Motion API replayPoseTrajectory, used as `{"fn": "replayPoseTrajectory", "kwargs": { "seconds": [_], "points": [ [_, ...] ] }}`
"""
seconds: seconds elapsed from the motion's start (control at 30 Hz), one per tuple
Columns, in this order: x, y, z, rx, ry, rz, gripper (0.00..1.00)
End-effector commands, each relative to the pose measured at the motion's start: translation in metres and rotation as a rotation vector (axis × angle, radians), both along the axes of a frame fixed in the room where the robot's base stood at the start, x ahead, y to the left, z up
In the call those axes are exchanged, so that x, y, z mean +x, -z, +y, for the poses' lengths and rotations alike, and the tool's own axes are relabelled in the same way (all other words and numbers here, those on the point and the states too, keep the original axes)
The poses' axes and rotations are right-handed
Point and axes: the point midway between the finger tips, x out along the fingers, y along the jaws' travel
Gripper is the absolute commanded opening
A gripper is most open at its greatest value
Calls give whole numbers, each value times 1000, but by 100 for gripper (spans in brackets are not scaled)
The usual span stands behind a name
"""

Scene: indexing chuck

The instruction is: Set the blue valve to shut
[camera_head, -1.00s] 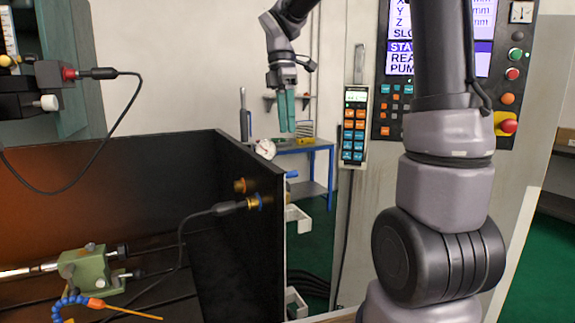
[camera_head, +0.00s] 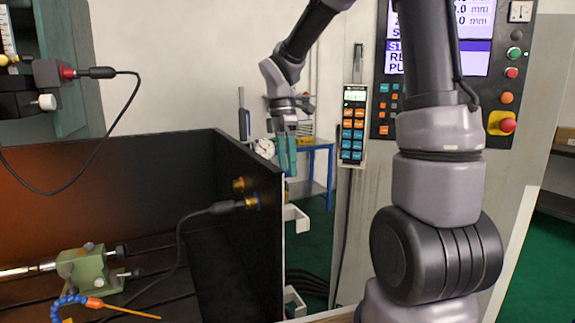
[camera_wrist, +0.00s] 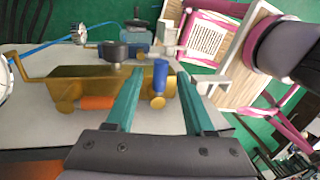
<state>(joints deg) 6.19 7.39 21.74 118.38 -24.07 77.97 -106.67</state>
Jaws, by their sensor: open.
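A brass valve block (camera_wrist: 80,88) shows in the wrist view. A blue handle (camera_wrist: 160,76), which I take for the blue valve, stands nearly upright in the picture at its right end, above a round brass knob (camera_wrist: 157,103). My gripper (camera_wrist: 162,72) has two teal fingers spread wide, with nothing between them in grip. In the picture the blue handle lies between the fingers, closer to the left one. I cannot tell how far beyond the fingertips it is. In the head view my gripper (camera_head: 287,170) points down at the black panel's right edge; the blue handle cannot be made out there.
The block also carries an orange handle (camera_wrist: 97,102) and a black knob (camera_wrist: 117,50). A black panel (camera_head: 250,240) with brass fittings (camera_head: 240,185) stands left of my gripper in the head view. A keypad pendant (camera_head: 353,125) hangs to the right, before a control cabinet.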

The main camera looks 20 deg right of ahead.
Motion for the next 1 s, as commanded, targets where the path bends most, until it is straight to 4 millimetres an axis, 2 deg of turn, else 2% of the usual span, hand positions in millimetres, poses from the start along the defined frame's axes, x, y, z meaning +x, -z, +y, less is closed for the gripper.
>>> {"fn": "replayPoseTrajectory", "kwargs": {
  "seconds": [0.17,0.23,0.3,0.33,0.73,1.0],
  "points": [
    [0,0,0,0,0,0,53],
    [0,0,0,0,0,-1,34],
    [0,0,0,0,0,-1,7],
    [0,0,0,0,0,-1,0],
    [-1,-1,-1,-1,43,-1,0],
    [-8,-1,-2,0,209,-3,0]
  ]
}}
